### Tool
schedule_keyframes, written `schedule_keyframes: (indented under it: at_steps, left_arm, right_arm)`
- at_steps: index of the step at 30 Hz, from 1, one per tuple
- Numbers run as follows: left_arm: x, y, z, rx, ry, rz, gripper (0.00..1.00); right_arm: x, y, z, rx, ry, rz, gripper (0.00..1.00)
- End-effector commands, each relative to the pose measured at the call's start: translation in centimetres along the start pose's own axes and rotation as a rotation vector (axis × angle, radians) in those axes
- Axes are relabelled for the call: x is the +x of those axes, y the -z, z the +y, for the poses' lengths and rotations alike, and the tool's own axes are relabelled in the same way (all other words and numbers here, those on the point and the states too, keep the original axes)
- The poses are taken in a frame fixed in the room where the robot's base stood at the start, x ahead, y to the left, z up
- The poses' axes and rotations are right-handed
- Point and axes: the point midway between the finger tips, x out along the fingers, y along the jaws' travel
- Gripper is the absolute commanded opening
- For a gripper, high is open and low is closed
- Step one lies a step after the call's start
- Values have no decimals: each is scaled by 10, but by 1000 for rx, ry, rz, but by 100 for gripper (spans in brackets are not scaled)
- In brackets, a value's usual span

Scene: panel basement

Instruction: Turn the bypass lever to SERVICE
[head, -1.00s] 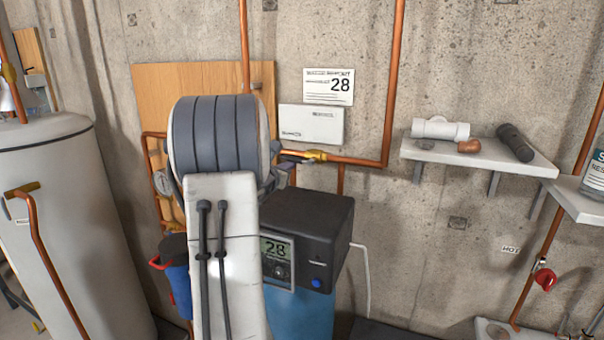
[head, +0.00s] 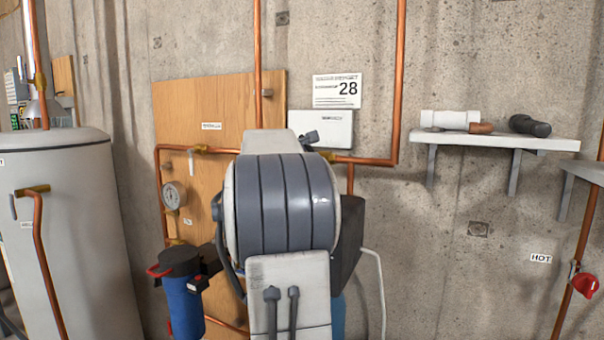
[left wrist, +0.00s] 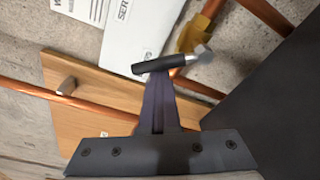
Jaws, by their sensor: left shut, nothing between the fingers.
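The bypass lever (left wrist: 165,63) shows in the left wrist view as a black grip on a short metal stem, beside a brass valve body (left wrist: 194,36). My left gripper (left wrist: 158,85) is shut and empty, its dark fingers pointing at the grip and overlapping it in the picture; I cannot tell if they touch. A white plate (left wrist: 121,38) with letters starting "SER" is just beyond. In the head view my left arm hides most of the valve and the fingers. A small dark piece (head: 309,137) shows above the arm, by the plate (head: 325,124); I cannot tell what it is. My right gripper is not in view.
Copper pipes (head: 397,80) run along the concrete wall and a wooden board (head: 215,105). A gauge (head: 173,196) and a blue filter housing (head: 183,300) are left of my arm. A dark box (head: 349,235) is close on its right. A shelf (head: 500,142) is farther right.

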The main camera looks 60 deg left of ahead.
Motion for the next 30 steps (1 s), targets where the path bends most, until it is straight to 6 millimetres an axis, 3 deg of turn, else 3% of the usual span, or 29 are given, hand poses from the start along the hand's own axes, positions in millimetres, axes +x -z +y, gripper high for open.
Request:
schedule_keyframes:
  at_steps: [1, 12, 21, 30]
  left_arm:
    - [0, -2, -5, 49, -10, -8, 0]
    - [-2, -21, -1, 361, -52, -9, 0]
    - [-3, -30, -1, 513, -71, -8, 0]
    - [-3, -34, 0, 566, -77, -8, 0]
  right_arm:
    - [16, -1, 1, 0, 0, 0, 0]
    - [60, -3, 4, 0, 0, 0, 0]
    - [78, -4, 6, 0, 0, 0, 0]
    - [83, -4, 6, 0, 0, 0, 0]
